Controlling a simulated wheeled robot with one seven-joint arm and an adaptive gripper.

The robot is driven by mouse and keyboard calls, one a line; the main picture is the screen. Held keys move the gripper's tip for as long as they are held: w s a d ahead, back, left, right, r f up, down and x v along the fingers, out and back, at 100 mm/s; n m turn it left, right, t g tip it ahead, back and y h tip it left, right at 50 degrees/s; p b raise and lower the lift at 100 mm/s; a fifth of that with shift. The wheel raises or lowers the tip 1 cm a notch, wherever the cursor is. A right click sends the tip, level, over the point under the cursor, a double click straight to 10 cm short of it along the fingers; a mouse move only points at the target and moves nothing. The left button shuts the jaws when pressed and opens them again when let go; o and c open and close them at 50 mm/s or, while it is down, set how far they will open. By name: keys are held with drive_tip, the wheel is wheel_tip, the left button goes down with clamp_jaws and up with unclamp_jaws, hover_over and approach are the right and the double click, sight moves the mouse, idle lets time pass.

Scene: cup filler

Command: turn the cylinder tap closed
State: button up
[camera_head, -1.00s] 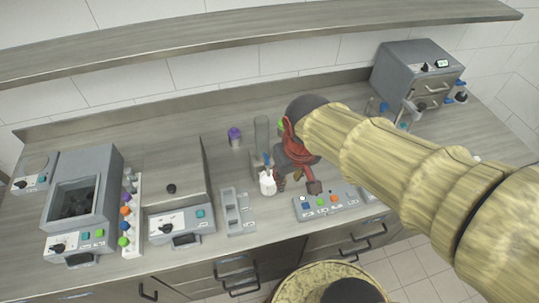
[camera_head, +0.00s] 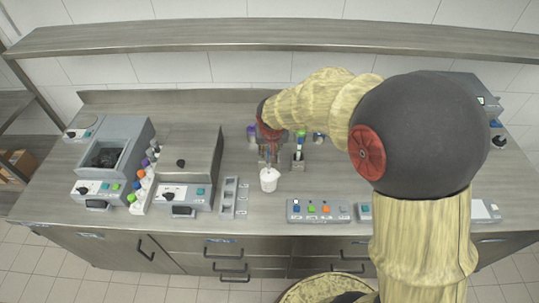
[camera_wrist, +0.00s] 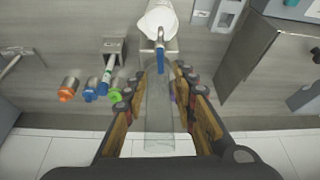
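The clear cylinder (camera_wrist: 158,110) stands between the two fingers of my gripper (camera_wrist: 160,88) in the wrist view. The gripper is open, with a gap visible on both sides of the cylinder. The tap with its blue lever (camera_wrist: 159,52) lies just beyond the fingertips, between the cylinder and a white cup (camera_wrist: 158,22). The lever points along the line from cylinder to cup. In the head view the gripper (camera_head: 270,152) is behind the white cup (camera_head: 268,181) and hides most of the cylinder and tap.
A small stand with a blue-tipped part (camera_wrist: 107,70) and orange (camera_wrist: 68,91), blue and green capped bottles are left of the fingers in the wrist view. A button panel (camera_head: 318,210) and a slotted grey holder (camera_head: 229,197) flank the cup. An overhead shelf (camera_head: 200,37) spans the back.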

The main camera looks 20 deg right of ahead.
drive_tip(key=x, duration=0.6)
drive_tip(key=shift+w+f+b, duration=0.1)
drive_tip(key=shift+f+b, duration=0.1)
drive_tip(key=shift+b, duration=0.1)
drive_tip(key=shift+c, duration=1.1)
drive_tip(key=c, duration=0.4)
clamp_jaws()
